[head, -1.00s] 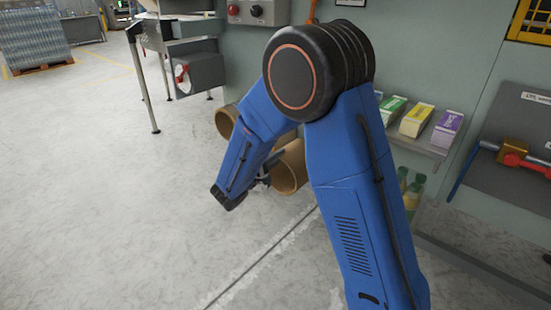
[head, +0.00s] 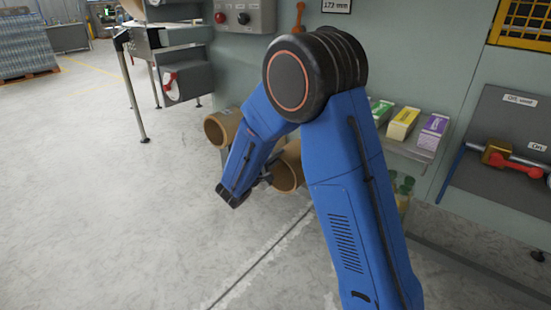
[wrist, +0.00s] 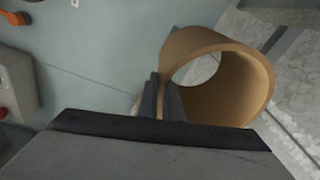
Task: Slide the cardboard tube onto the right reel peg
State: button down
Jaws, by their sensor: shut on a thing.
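One brown cardboard tube (head: 290,172) is beside my gripper (head: 266,180) in the head view, partly behind my arm. In the wrist view my gripper (wrist: 161,95) is shut on the near left wall of this tube (wrist: 238,82), whose open end shows. A second brown tube (head: 221,127) is further left in the head view, against the machine's front and partly covered by my arm. The right reel peg cannot be made out in either view. I cannot tell whether the held tube touches a peg.
The grey-green machine panel (head: 262,75) stands close behind the tubes. A shelf with coloured cartons (head: 402,123) juts out right of my arm, with bottles below it. A red-button control box (head: 240,17) is above. Open floor (head: 110,220) lies to the left.

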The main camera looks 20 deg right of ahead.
aim_at(290, 147)
jog(key=shift+s+d+x, duration=0.1)
jog(key=shift+s+x, duration=0.05)
jog(key=shift+x, duration=1.65)
jog(key=shift+s+d+x, duration=0.1)
jog(key=shift+d+x, duration=0.05)
jog(key=shift+x, duration=1.65)
jog(key=shift+d+r, duration=0.15)
jog(key=shift+d, duration=0.05)
jog(key=shift+f, duration=0.25)
jog(key=c, duration=1.8)
grip_release()
jog(key=shift+c, duration=0.2)
jog(key=v, duration=1.7)
jog(key=shift+a, duration=0.15)
jog(key=shift+s+f, duration=0.1)
